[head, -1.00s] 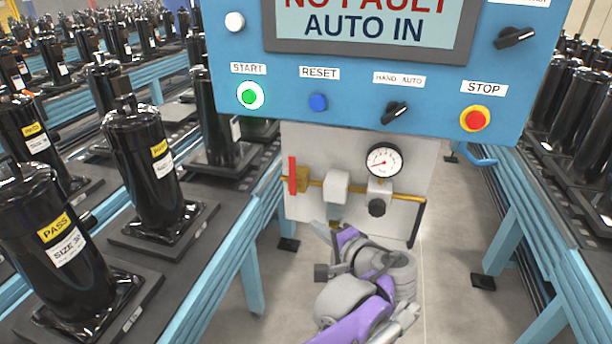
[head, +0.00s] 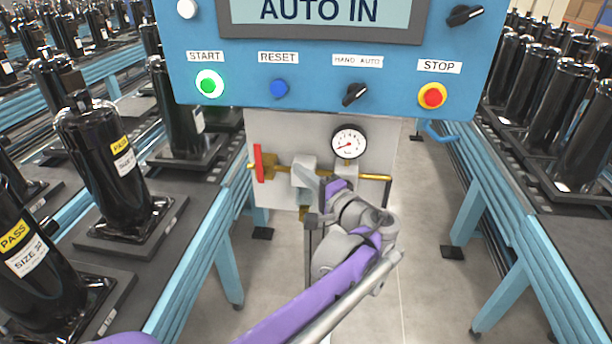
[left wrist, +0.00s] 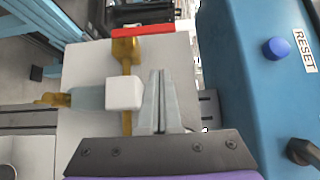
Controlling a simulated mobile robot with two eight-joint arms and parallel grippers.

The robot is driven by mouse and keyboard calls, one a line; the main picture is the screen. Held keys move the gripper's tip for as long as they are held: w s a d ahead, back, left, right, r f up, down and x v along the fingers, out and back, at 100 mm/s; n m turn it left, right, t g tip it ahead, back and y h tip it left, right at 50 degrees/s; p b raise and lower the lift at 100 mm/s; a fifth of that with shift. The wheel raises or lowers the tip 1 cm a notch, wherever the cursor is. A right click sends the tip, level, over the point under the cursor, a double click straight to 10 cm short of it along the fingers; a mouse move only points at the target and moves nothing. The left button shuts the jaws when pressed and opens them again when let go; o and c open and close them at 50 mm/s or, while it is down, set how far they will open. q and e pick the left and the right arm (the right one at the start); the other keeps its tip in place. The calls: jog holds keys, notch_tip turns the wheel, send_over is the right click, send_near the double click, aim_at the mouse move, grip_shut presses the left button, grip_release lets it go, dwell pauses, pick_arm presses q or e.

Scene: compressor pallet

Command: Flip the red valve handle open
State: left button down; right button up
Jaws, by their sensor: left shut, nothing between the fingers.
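The red valve handle (head: 258,163) stands upright on the brass valve at the left end of the pipe on the white panel. In the left wrist view the red handle (left wrist: 143,29) lies across the top, beyond the fingertips. My left gripper (head: 310,180) is at the grey-white block (head: 303,170) on the pipe, right of the handle and apart from it. In the left wrist view its fingers (left wrist: 157,74) are together and empty, beside the white block (left wrist: 124,94). The gripper partly hides the pipe in the head view. My right gripper is not in view.
A pressure gauge (head: 349,142) sits right of the block. The blue control box (head: 320,70) overhangs the panel (head: 275,130) from above. Conveyors with black compressors (head: 110,165) flank both sides. Open floor lies below the panel.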

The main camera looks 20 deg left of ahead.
aim_at(261, 161)
pick_arm(q)
jog(key=w+a, duration=0.2)
jog(key=a, duration=0.6)
jog(key=shift+a+p, duration=0.25)
jog(key=shift+p, duration=0.2)
jog(key=shift+a+r, duration=0.1)
jog(key=shift+r, duration=0.05)
